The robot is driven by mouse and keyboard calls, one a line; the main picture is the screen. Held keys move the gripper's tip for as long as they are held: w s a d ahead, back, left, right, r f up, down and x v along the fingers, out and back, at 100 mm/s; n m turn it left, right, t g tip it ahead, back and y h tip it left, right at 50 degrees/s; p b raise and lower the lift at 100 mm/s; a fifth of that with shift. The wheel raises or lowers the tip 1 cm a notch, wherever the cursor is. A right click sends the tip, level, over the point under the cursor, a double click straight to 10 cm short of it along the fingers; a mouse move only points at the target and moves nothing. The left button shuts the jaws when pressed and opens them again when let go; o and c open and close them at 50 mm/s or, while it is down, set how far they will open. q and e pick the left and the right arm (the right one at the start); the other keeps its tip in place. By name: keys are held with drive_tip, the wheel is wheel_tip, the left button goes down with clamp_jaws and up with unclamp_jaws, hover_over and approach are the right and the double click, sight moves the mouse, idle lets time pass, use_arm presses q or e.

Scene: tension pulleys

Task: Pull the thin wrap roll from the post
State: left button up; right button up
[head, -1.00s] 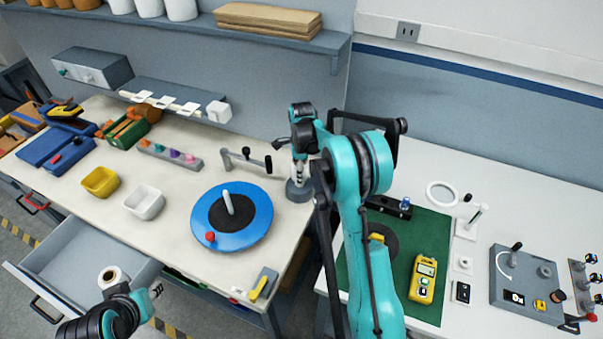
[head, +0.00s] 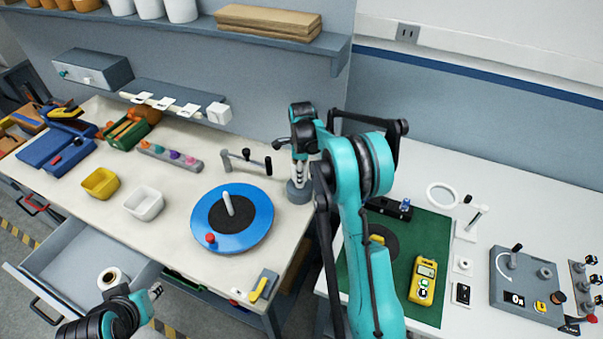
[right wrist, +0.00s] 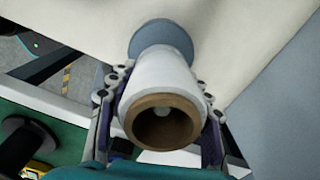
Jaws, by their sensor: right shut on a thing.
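The thin wrap roll (right wrist: 165,78) is white with a brown cardboard core. The round grey-blue post base (right wrist: 160,38) lies just beyond the roll, and also shows in the head view (head: 299,193). My right gripper (right wrist: 157,88) has one finger on each side of the roll and is shut on it. In the head view my arm mostly hides the roll. My left gripper (head: 153,293) hangs by the open drawer; its finger gap is unclear.
A blue turntable (head: 259,228) with an upright peg stands left of the post. The open drawer (head: 65,263) holds another white roll (head: 112,278). A yellow meter (head: 424,279) lies on the green mat (head: 436,236).

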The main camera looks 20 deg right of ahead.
drive_tip(key=shift+r, duration=0.1)
drive_tip(key=shift+r+p, duration=0.95)
drive_tip(key=shift+r, duration=0.75)
drive_tip(key=shift+r+p, duration=0.85)
drive_tip(key=shift+r, duration=0.9)
drive_tip(key=shift+r+p, duration=0.7)
drive_tip(key=shift+r, duration=0.55)
